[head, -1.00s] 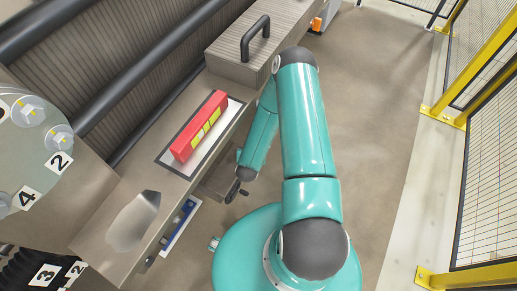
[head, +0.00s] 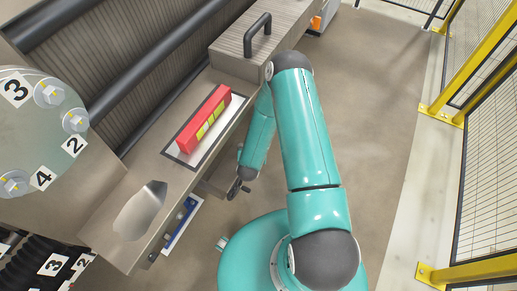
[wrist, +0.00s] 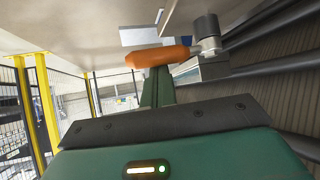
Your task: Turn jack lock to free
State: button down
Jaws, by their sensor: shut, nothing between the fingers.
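In the wrist view an orange handle (wrist: 158,57) lies sideways, joined at its right end to a grey round pivot (wrist: 207,30). It looks like the jack lock's lever, but no marking on it can be read. My gripper (wrist: 157,80) shows its narrow green fingers together, with nothing between them. Their tips are at or just behind the orange handle; I cannot tell whether they touch it. In the head view my teal arm reaches down beside the bench edge, and the lever is hidden there.
The bench (head: 135,180) carries a red block with yellow-green marks (head: 205,120) and a box with a black handle (head: 258,38). A round plate with numbered bolts (head: 35,130) is at left. Yellow-framed fencing (head: 455,95) stands at right. The floor between is clear.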

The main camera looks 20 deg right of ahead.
jog(key=shift+s+a+f, duration=0.1)
jog(key=shift+s+a, duration=0.05)
jog(key=shift+a, duration=0.2)
dwell(0.6)
